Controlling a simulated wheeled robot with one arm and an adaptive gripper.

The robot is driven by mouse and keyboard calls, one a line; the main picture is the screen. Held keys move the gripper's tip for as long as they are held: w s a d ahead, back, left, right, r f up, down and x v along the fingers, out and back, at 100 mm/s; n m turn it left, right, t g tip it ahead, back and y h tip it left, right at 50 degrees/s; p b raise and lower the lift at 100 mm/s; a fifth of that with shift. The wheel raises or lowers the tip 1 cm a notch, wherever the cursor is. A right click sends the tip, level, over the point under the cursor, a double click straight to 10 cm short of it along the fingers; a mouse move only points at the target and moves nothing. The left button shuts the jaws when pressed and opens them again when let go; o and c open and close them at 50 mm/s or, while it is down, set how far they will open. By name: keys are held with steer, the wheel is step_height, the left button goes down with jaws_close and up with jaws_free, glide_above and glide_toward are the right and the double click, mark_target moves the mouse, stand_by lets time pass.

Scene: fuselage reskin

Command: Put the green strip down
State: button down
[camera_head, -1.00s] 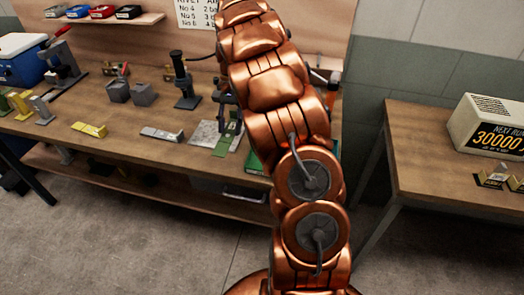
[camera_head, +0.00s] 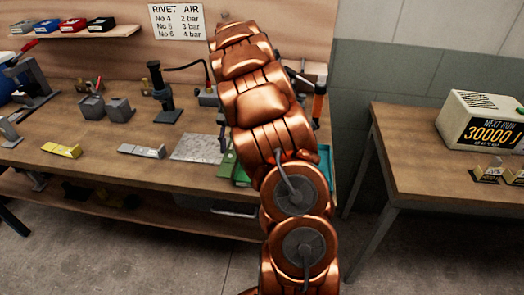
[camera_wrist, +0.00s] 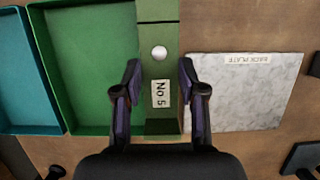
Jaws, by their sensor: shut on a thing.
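The green strip (camera_wrist: 159,95) stands between the fingers of my gripper (camera_wrist: 160,100) in the wrist view. It bears a "No 5" label and a pale round spot. My gripper is shut on it. The strip lies between the green tray (camera_wrist: 90,70) and the pale back plate (camera_wrist: 245,95). In the head view a small part of the green strip (camera_head: 228,160) shows beside my arm, right of the back plate (camera_head: 199,148). My arm hides the rest. I cannot tell whether the strip touches the bench.
A teal tray (camera_wrist: 25,75) lies left of the green one in the wrist view. On the bench (camera_head: 100,137) stand a yellow block (camera_head: 61,150), a grey block (camera_head: 141,151) and a dark stand (camera_head: 162,95). A second table (camera_head: 420,150) is at right.

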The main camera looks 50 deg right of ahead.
steer(key=s+d, duration=0.1)
steer(key=d, duration=0.1)
steer(key=s+d+p, duration=0.1)
steer(key=s+d, duration=0.1)
steer(key=d, duration=0.1)
steer(key=s+d+p, duration=0.1)
steer(key=s+d, duration=0.1)
steer(key=d, duration=0.1)
steer(key=shift+f, duration=0.35)
steer(key=shift+s+d+f+p, duration=0.15)
steer(key=shift+f+p, duration=0.15)
steer(key=shift+p, duration=0.25)
steer(key=shift+f+p, duration=0.55)
steer(key=shift+f, duration=1)
steer(key=shift+f, duration=0.15)
steer(key=c, duration=0.7)
jaws_free()
steer(key=shift+o, duration=0.2)
steer(key=b+v, duration=0.3)
steer(key=v, duration=0.9)
steer(key=shift+b, duration=0.4)
